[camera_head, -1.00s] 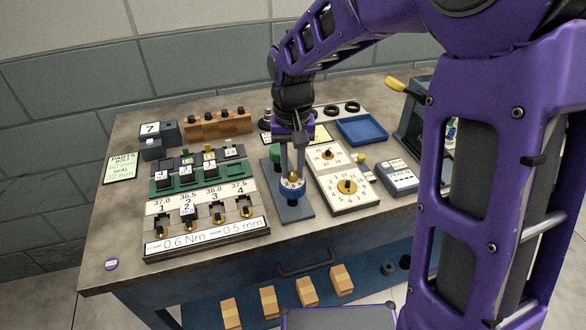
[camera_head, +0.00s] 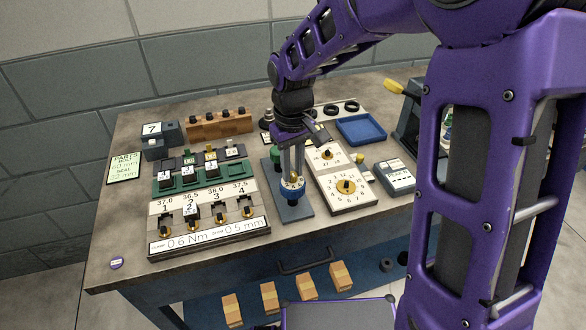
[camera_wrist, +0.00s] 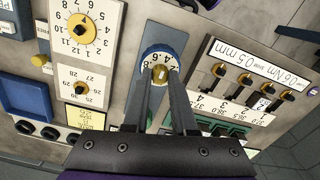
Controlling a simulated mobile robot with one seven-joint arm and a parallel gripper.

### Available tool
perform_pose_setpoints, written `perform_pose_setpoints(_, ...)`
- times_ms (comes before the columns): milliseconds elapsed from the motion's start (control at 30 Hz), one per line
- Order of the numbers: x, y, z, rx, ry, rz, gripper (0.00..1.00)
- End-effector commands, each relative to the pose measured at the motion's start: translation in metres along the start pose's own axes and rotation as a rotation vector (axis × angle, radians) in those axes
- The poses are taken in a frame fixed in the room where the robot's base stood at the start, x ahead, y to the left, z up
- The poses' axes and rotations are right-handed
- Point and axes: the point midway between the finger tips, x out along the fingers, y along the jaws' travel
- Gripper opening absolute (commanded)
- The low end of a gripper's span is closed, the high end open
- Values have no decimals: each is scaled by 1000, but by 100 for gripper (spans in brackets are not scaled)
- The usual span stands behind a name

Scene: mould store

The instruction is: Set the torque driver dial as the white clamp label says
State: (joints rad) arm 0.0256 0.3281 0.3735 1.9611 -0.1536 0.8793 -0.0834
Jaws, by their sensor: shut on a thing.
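The torque driver dial (camera_head: 292,186) is a blue and white numbered ring with a brass knob, on a grey base plate in the middle of the bench. It also shows in the wrist view (camera_wrist: 162,60). My gripper (camera_head: 291,176) points down from above and is shut on the brass knob (camera_wrist: 160,73). The fingers hide part of the numbers. The white clamp label (camera_head: 190,240) on the front of the clamp block reads "0.6 Nm", with "0.5 mm" at its right. In the wrist view the label (camera_wrist: 270,68) is upside down.
A white panel (camera_head: 358,198) with two numbered dials stands close right of the driver. The clamp block (camera_head: 255,218) with several brass knobs stands left. A blue tray (camera_head: 361,130) and a grey box (camera_head: 396,176) lie farther right.

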Motion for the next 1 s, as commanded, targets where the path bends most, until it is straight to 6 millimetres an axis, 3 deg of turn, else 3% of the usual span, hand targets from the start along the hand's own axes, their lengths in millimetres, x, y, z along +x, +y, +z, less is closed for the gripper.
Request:
perform_pose_setpoints(133, 0, 1, 0, -104, 0, 0, 0)
perform_pose_setpoints(467, 0, 0, 0, -127, 0, 0, 0)
perform_pose_setpoints(800, 0, 0, 0, -440, 0, -1, 0)
perform_pose_setpoints(1000, 0, 0, 0, -470, 0, -1, 0)
